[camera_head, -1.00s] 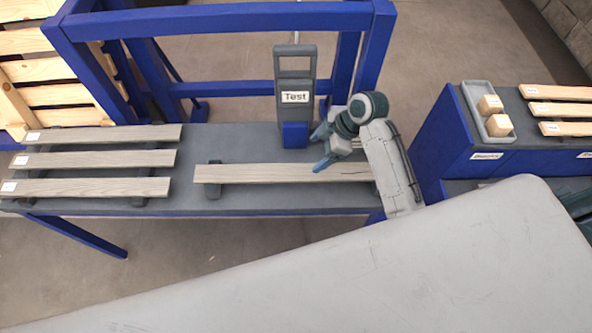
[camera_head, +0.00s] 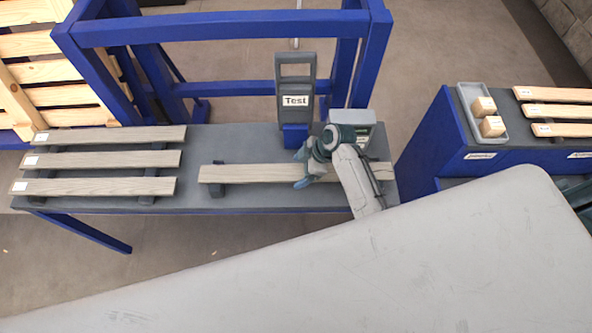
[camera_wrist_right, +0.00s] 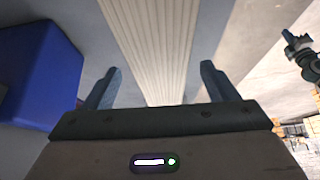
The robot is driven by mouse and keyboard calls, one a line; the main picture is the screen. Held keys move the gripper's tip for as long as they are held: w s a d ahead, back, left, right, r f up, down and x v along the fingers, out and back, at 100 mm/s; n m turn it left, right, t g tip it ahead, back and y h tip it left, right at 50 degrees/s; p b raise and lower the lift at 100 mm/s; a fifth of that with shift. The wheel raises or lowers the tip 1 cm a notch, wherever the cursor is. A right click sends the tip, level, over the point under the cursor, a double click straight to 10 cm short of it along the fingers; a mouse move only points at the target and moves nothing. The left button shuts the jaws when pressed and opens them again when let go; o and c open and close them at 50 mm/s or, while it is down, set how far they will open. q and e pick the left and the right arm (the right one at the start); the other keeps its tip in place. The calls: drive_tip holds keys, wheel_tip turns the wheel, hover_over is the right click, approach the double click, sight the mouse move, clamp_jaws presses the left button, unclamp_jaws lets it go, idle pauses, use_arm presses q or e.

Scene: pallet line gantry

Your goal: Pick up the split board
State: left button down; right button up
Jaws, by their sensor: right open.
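The board (camera_head: 235,173), pale grey-brown wood, lies level across dark supports on the grey bench (camera_head: 250,202), right of centre. My right gripper (camera_head: 299,170) is over its middle, jaws pointing down to the left. It is open and empty. In the right wrist view the board (camera_wrist_right: 155,45) runs lengthwise between the two spread fingers of the right gripper (camera_wrist_right: 160,80), with a gap on each side. My arm hides part of the board's right half in the head view, and I cannot make out a split now. My left gripper is not in view.
A blue-based stand labelled Test (camera_head: 296,100) is just behind the board, close to my gripper. Several similar boards (camera_head: 100,160) lie at the left. A blue gantry frame (camera_head: 220,28) rises behind. A tray (camera_head: 469,100) with wooden blocks stands at the right.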

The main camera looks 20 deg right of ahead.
drive_tip(key=c, duration=1.3)
drive_tip(key=shift+r, duration=0.15)
